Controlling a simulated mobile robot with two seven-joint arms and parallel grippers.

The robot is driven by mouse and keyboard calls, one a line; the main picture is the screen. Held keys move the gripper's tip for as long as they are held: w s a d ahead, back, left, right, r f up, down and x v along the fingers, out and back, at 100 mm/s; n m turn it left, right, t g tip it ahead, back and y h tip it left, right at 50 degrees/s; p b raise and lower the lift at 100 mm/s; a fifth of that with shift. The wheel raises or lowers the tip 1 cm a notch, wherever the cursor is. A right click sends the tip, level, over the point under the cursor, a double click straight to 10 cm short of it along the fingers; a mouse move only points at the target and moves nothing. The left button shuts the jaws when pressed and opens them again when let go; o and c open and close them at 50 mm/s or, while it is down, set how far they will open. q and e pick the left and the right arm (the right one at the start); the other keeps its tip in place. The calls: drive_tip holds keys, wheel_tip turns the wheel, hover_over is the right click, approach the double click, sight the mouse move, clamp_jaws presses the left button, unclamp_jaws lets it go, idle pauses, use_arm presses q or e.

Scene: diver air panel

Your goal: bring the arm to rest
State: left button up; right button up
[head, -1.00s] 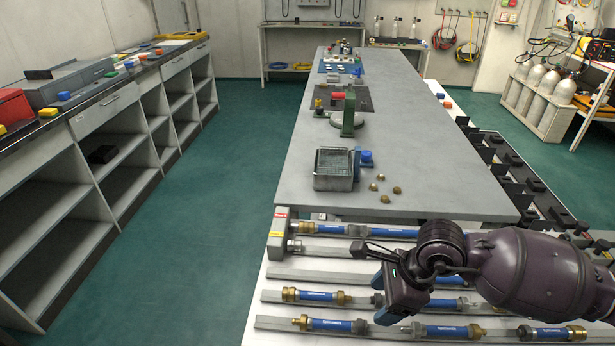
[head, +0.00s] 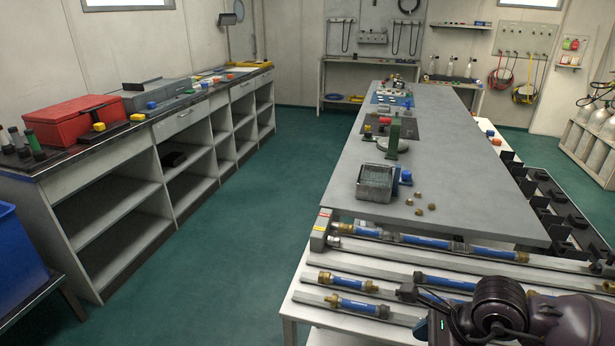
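My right arm comes in at the lower right corner of the head view, dark purple and black. Its gripper (head: 418,310) is over the front rack, near the blue-banded fittings. Its fingers are small, dark and seen partly from behind, so I cannot tell whether they are open or shut. No held object shows at them. My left arm and gripper are not in view.
The rack (head: 352,288) holds several blue-and-brass fittings on rails. Behind it a long grey table (head: 460,180) carries a metal basket (head: 375,183), brass pieces (head: 420,205) and a green stand (head: 392,138). At left are a counter with a red box (head: 70,120) and open floor (head: 215,230).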

drive_tip(key=w+a+r+m+t+y, duration=0.4)
drive_tip(key=r+m+y, duration=0.2)
drive_tip(key=m, duration=0.3)
drive_tip(key=w+a+r+m+t+y, duration=0.3)
drive_tip(key=w+r+m+t+y, duration=0.15)
drive_tip(key=r+m, duration=0.3)
drive_tip(key=s+d+f+m+t+h, duration=0.1)
drive_tip(key=d+f+m+t+h, duration=0.1)
drive_tip(key=d+f+m+h, duration=0.5)
drive_tip(key=d+f+m+t+h, duration=0.15)
drive_tip(key=f+m, duration=0.25)
drive_tip(key=m, duration=0.6)
drive_tip(key=s+d+f+m+t+h, duration=0.1)
drive_tip(key=d+f+m+t+h, duration=0.2)
drive_tip(key=f+m, duration=0.45)
drive_tip(key=s+d+f+m+g+h, duration=0.1)
drive_tip(key=s+f+m+g+h, duration=0.1)
drive_tip(key=s+f+m, duration=0.2)
drive_tip(key=s+d+f+m+g+h, duration=0.2)
drive_tip(key=s+f, duration=0.5)
drive_tip(key=s, duration=0.4)
drive_tip(key=shift+s+f+m+g, duration=0.25)
drive_tip(key=shift+m+g, duration=0.35)
drive_tip(key=shift+m, duration=0.6)
